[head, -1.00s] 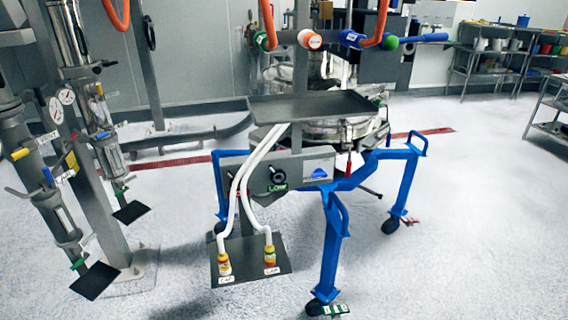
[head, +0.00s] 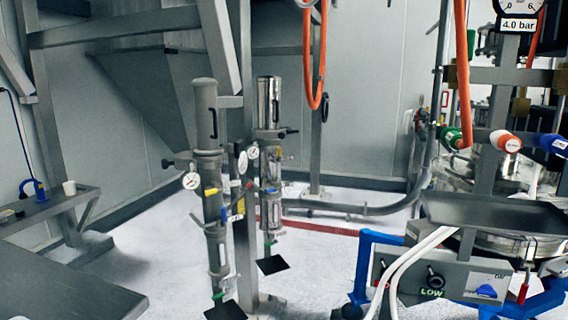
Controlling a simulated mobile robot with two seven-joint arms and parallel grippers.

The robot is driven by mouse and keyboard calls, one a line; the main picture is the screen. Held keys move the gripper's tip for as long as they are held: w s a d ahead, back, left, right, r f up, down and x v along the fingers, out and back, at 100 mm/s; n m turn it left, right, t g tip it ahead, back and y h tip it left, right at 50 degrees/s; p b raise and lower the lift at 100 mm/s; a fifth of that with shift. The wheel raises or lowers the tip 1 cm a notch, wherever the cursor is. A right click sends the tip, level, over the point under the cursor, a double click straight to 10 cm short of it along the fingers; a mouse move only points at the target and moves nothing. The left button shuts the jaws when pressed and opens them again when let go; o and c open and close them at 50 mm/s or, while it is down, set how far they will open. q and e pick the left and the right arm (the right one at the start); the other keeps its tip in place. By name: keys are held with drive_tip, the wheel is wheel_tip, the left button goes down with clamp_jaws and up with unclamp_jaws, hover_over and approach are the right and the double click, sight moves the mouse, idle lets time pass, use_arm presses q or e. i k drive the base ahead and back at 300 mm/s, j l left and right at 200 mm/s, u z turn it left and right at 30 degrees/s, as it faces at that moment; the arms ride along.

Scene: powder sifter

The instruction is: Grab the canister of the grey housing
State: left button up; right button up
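Two upright cylindrical units are mounted on a grey post in the head view. A lower canister section (head: 217,252) sits under the grey housing, above a black plate (head: 226,311). Neither of my grippers is in view.
The blue-framed sifter (head: 480,245) with white hoses stands at the right. A grey table (head: 65,285) is at the lower left, with a side shelf (head: 60,203) behind it. Open floor (head: 160,270) lies between table and post.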

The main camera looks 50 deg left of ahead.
sight(205, 105)
drive_tip(key=u, duration=2.25)
drive_tip(key=i+z, duration=0.3)
drive_tip(key=z, duration=0.15)
drive_tip(key=i+z, duration=0.45)
drive_tip(key=k+j, duration=0.05)
drive_tip(key=k, duration=0.1)
